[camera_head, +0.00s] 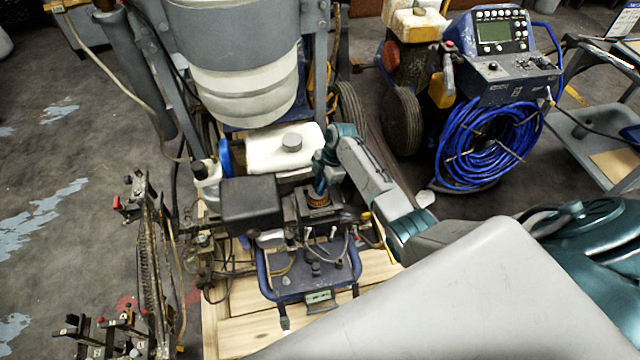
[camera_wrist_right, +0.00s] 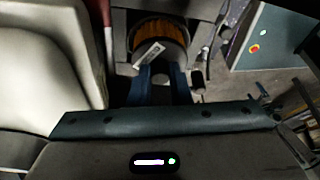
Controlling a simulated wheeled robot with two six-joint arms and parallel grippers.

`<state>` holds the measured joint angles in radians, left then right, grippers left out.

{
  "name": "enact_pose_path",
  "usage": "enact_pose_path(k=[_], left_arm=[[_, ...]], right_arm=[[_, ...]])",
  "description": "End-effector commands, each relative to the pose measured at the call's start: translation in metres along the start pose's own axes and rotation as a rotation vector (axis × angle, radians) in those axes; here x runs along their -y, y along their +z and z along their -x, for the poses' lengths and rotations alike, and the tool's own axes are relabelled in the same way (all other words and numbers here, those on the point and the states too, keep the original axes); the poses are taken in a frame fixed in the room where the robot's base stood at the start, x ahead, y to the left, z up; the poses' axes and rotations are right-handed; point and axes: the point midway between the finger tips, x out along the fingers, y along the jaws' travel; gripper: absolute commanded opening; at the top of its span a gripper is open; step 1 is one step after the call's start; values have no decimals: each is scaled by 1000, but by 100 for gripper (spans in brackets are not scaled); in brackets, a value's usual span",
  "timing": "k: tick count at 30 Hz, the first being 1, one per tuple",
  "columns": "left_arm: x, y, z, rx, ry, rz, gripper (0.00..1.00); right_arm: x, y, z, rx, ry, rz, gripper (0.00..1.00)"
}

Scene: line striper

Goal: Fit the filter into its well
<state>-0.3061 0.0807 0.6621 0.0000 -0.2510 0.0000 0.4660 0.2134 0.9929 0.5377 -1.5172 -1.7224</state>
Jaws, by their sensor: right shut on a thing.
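My right gripper (camera_head: 320,182) reaches in from the right and points down over the engine of the line striper. Its blue fingers (camera_wrist_right: 165,84) are shut on the filter, which shows orange pleats (camera_wrist_right: 158,30) and a grey end with a pale label in the wrist view. In the head view only a thin orange band of the filter (camera_head: 318,201) shows below the fingers, at a dark square housing (camera_head: 316,213). The well is mostly hidden behind the filter. I cannot tell how deep the filter sits in it. My left gripper is out of view.
A blue-framed part with cables (camera_head: 309,280) lies in front, over a wooden pallet (camera_head: 240,332). A blue hose coil (camera_head: 487,142) is at the right.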

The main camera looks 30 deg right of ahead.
Motion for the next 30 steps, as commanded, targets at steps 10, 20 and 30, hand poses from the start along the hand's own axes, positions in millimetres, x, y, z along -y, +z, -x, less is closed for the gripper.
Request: enact_pose_path(k=[10,20,30], left_arm=[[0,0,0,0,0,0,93],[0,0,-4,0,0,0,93],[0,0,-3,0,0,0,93]], right_arm=[[0,0,0,0,0,0,0],[0,2,-5,0,0,0,0],[1,2,-7,-5,-7,-3,0]])
